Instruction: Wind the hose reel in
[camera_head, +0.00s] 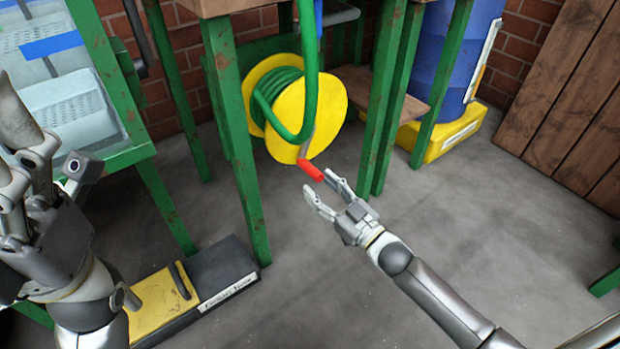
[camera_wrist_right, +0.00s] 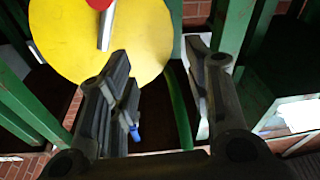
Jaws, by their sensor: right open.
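The hose reel (camera_head: 325,110) has yellow discs with a green hose (camera_head: 270,92) wound between them, under a green-legged bench. Hose also hangs down in front of it. A red crank handle (camera_head: 311,170) sticks out on a grey arm low on the front disc. My right gripper (camera_head: 320,184) is open just below and right of the handle, with nothing between its fingers. In the right wrist view the handle (camera_wrist_right: 100,4) is at the top edge, beyond and left of the open fingers. My left gripper (camera_head: 30,155) is at the left edge, away from the reel; its opening is unclear.
Green bench legs (camera_head: 238,150) stand on both sides of the reel. A yellow and black floor box (camera_head: 225,275) lies at lower left. A blue barrel (camera_head: 455,60) on a yellow base and wooden boards (camera_head: 570,110) stand right. The grey floor ahead is mostly clear.

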